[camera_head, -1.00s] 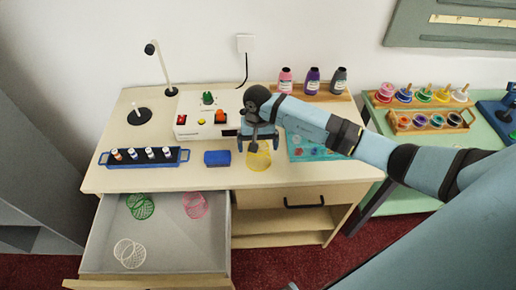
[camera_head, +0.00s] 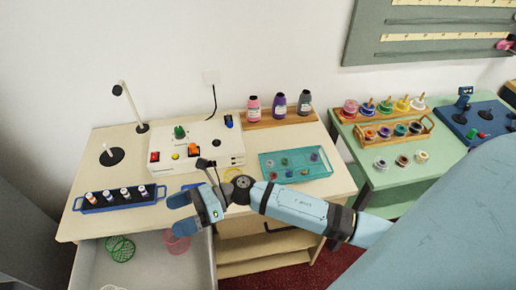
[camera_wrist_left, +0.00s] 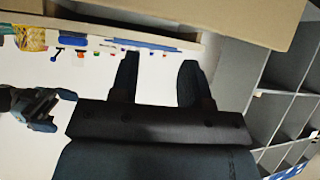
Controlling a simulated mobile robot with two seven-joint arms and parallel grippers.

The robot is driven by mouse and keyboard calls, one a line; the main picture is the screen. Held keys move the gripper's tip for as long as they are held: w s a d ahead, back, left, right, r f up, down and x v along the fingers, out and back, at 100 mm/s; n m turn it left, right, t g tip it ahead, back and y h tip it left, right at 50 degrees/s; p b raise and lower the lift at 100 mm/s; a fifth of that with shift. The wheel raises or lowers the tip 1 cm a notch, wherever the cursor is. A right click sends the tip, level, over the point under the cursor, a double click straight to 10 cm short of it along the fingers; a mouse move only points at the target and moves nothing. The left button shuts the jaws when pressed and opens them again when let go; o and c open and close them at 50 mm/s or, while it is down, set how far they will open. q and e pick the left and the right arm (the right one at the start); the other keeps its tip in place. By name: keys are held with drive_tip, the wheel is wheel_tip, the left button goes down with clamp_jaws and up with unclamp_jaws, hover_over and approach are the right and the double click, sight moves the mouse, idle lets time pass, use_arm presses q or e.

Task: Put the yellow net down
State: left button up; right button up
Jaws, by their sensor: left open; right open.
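The yellow net (camera_head: 231,173) is on the counter, mostly hidden behind my right arm in the head view. In the left wrist view, which is upside down, the yellow net (camera_wrist_left: 30,38) stands on the counter edge with nothing gripping it. My right gripper (camera_head: 180,212) is open and empty in front of the counter, above the drawer and to the left of the net; it also shows at the left of the wrist view (camera_wrist_left: 38,104), apart from the net. My left gripper (camera_wrist_left: 157,82) is open and empty in its own wrist view, away from the counter.
The open drawer (camera_head: 88,262) holds a green net (camera_head: 121,249), a pink net (camera_head: 177,242) and a white net at the bottom edge. A blue bottle rack (camera_head: 120,203), a white control box (camera_head: 225,150) and a teal tray (camera_head: 318,168) take up much of the counter (camera_head: 265,137).

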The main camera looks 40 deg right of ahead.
drive_tip(key=s+d+f+m+t+h, duration=0.1)
drive_tip(key=d+f+m+t+h, duration=0.2)
drive_tip(key=m, duration=0.7)
drive_tip(key=d+f+m+t+h, duration=0.1)
drive_tip(key=d+m+t+h, duration=0.15)
drive_tip(key=m+t, duration=0.5)
drive_tip(key=s+d+f+m+t+h, duration=0.15)
drive_tip(key=m+h, duration=0.25)
drive_tip(key=m, duration=0.7)
drive_tip(key=s+d+f+m+g+h, duration=0.4)
drive_tip(key=s+f+m, duration=0.7)
drive_tip(key=m, duration=0.5)
drive_tip(key=shift+d+f+g+h, duration=0.35)
drive_tip(key=shift+d+h, duration=0.4)
drive_tip(key=shift+d, duration=0.3)
drive_tip(key=shift+r, duration=0.1)
